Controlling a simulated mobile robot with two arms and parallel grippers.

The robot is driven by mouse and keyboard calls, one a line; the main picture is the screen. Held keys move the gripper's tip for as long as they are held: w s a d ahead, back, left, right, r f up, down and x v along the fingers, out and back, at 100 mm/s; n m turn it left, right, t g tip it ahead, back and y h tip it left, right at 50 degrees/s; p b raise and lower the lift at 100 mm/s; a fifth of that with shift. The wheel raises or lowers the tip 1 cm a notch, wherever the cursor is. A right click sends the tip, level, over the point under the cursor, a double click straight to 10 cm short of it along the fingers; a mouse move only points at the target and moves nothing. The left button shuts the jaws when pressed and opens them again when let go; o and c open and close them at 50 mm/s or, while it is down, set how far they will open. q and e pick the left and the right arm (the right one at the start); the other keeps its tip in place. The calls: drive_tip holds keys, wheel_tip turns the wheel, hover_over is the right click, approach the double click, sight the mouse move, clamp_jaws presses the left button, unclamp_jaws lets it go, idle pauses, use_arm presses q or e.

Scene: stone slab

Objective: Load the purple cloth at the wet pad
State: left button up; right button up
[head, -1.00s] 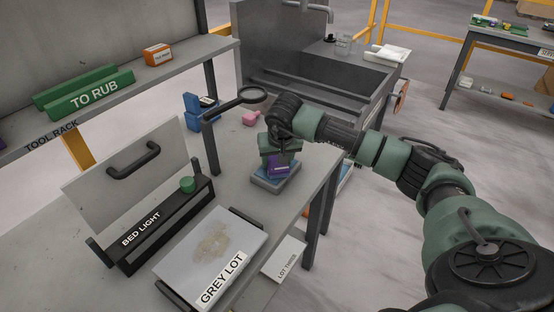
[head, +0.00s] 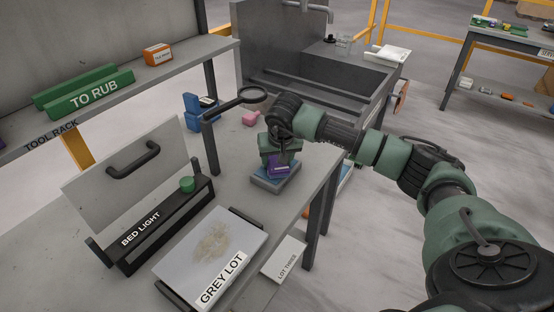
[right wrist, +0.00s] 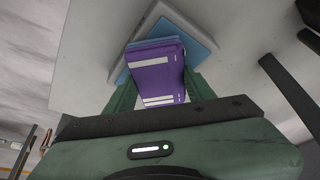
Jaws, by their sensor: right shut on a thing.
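The purple cloth (head: 277,166) is a small folded block with white stripes. It also shows in the right wrist view (right wrist: 157,75). My right gripper (head: 278,160) is shut on it, pointing down over the wet pad. The wet pad (head: 289,177) is a blue sheet in a grey tray on the bench; its blue corner shows past the cloth in the right wrist view (right wrist: 190,32). The cloth is over or on the pad; I cannot tell whether they touch. My left gripper is not in view.
A stone slab marked GREY LOT (head: 220,244) lies in front, left of a LOT THREE card (head: 286,259). A BED LIGHT bar (head: 155,229) stands at left. A round magnifier (head: 251,95), blue holder (head: 197,112) and pink item (head: 250,118) are behind.

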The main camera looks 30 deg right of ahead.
drive_tip(key=shift+f, duration=0.1)
drive_tip(key=shift+r+p, duration=2.15)
drive_tip(key=shift+r, duration=1.4)
